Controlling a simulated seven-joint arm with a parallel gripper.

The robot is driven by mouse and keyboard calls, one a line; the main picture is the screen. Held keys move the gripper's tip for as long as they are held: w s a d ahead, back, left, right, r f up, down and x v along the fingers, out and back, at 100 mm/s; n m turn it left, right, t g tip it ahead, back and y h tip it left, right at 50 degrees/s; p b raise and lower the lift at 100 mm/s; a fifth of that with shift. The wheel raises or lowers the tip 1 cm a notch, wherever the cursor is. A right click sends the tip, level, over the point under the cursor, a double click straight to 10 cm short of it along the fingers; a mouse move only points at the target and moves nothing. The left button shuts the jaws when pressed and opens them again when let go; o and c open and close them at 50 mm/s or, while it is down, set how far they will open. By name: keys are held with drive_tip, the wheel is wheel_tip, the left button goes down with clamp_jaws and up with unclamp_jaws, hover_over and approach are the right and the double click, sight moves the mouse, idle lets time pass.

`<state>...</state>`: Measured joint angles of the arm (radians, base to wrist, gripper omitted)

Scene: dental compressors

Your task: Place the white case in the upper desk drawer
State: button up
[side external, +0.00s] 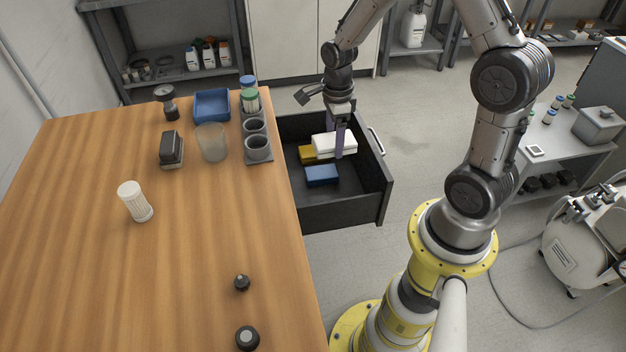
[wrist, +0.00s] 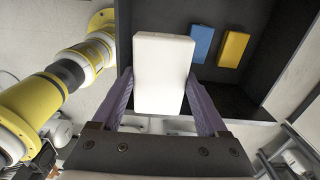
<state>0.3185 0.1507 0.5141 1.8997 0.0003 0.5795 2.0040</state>
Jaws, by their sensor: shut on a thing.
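The white case (side external: 336,143) is a small white box held between the fingers of my gripper (side external: 341,143). In the wrist view the white case (wrist: 164,75) sits between the two purple fingers of my gripper (wrist: 165,98), one along each long side. The open desk drawer (side external: 345,205) is dark and pulled out from the right side of the desk. The case is over the drawer's interior; whether it touches the drawer floor I cannot tell. The drawer also shows behind the case in the wrist view (wrist: 262,60).
A blue box (side external: 321,175) and a yellow box (side external: 308,154) lie in the drawer. The wooden desk (side external: 210,240) borders it on the left. On the desk stand a blue tray (side external: 212,105), a frosted cup (side external: 211,143) and grey holders (side external: 258,148). The drawer's front right floor is clear.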

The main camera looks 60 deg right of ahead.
wheel_tip(320, 180, down, 22)
drive_tip(key=shift+r, duration=0.2)
drive_tip(key=shift+f, duration=0.15)
idle(0.3)
drive_tip(key=o, duration=1.3)
